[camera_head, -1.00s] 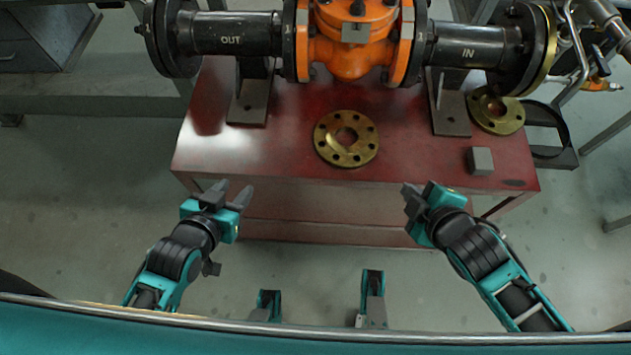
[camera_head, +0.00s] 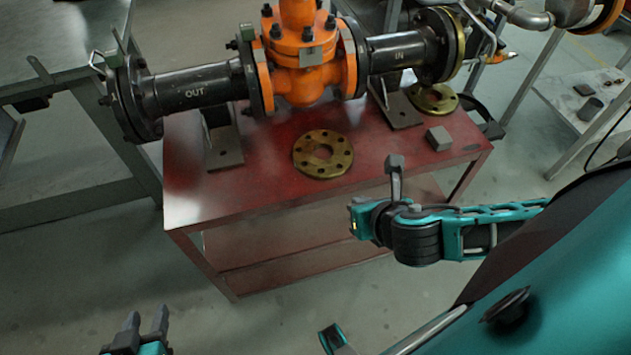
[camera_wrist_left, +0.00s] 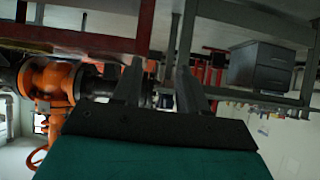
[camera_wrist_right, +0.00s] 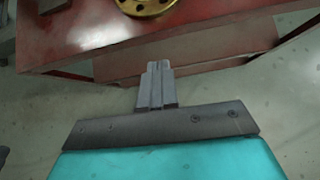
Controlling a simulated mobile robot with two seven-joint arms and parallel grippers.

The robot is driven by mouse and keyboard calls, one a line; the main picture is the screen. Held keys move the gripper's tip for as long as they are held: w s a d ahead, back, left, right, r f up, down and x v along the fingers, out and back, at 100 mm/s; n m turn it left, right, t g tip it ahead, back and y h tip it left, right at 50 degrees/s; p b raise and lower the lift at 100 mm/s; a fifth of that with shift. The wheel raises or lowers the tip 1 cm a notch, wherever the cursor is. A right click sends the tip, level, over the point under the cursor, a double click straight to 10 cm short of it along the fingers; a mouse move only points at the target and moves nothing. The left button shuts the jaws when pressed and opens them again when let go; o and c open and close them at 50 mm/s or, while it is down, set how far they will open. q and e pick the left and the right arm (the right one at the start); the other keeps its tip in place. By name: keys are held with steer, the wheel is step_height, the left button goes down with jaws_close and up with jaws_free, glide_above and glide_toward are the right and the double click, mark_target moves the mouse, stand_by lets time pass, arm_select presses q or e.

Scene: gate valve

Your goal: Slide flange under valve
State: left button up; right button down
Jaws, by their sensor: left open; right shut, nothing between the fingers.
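A brass flange (camera_head: 343,154) with several bolt holes lies flat on the red table, in front of the orange gate valve (camera_head: 303,82). Part of a brass flange (camera_wrist_right: 146,6) shows at the top of the right wrist view. My left gripper (camera_head: 143,327) is open and empty, low at the left, away from the table. Its spread fingers (camera_wrist_left: 158,85) show in the left wrist view, with the orange valve (camera_wrist_left: 52,85) at the left. My right gripper (camera_head: 395,165) is shut and empty by the table's front edge. Its closed fingers (camera_wrist_right: 157,85) touch nothing visible.
The red table (camera_head: 195,200) has supports under the black pipes (camera_head: 200,84) marked OUT and IN. A second brass flange (camera_head: 420,100) and a small grey block (camera_head: 438,138) are at its right. A grey workbench (camera_head: 60,35) stands at left. The floor in front is open.

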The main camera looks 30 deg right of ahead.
mark_target(334, 177)
steer(key=shift+n, duration=0.4)
steer(key=b+x, duration=0.3)
steer(key=x, duration=0.7)
steer(key=shift+w+f, duration=0.1)
steer(key=shift+w, duration=0.1)
steer(key=shift+w+d+r, duration=0.1)
steer(key=shift+w+d, duration=0.05)
steer(key=shift+w, duration=0.45)
steer(key=shift+w+d+r, duration=0.1)
steer(key=shift+w+d, duration=0.05)
steer(key=shift+w, duration=0.45)
steer(key=shift+w+d+b, duration=0.15)
steer(key=shift+w+b, duration=0.15)
steer(key=shift+w, duration=0.3)
arm_select(q)
steer(key=shift+w+d+f, duration=0.2)
steer(key=shift+d+f, duration=0.3)
steer(key=shift+f, duration=0.15)
steer(key=shift+a, duration=0.15)
